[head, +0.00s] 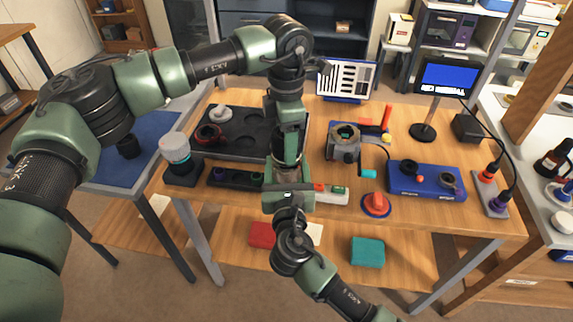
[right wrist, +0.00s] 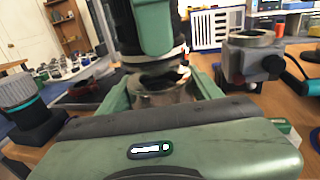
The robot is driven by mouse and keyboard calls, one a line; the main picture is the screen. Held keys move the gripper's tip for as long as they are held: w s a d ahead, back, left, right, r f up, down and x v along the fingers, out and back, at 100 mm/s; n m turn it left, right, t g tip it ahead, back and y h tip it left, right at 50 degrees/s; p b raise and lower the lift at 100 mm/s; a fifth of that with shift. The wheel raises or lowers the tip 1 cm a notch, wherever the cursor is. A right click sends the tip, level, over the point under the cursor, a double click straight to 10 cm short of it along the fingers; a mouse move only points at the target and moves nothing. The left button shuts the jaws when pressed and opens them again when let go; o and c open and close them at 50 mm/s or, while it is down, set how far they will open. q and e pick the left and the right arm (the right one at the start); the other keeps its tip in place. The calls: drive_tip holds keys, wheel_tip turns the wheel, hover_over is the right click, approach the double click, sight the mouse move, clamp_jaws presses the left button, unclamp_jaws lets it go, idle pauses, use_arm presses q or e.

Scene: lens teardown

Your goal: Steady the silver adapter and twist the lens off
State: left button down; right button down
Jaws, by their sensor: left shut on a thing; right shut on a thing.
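The silver adapter (right wrist: 160,97) is a short metal ring between the two green fingers of my right gripper (right wrist: 163,88), which is shut on it. The black lens (right wrist: 126,28) with a pale ring near its lower end stands upright right above the adapter. A dark band shows between them; I cannot tell whether they still touch. My left gripper (head: 289,133) comes down from above and is shut on the lens (head: 287,150). In the head view my right gripper (head: 288,197) is below it at the table's front edge, and the adapter is mostly hidden.
A dark tray (head: 240,148) with round recesses lies at left, beside a grey-capped jar (head: 175,149) on a dark stand. A grey metal device (head: 343,146), a red knob (head: 376,204) and a blue box (head: 427,181) stand at right. A monitor (head: 448,76) stands behind.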

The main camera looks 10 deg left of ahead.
use_arm(q)
drive_tip(key=shift+r, duration=0.1)
drive_tip(key=shift+r, duration=2.45)
use_arm(e)
drive_tip(key=shift+c, duration=1.1)
unclamp_jaws()
use_arm(q)
drive_tip(key=shift+r, duration=0.1)
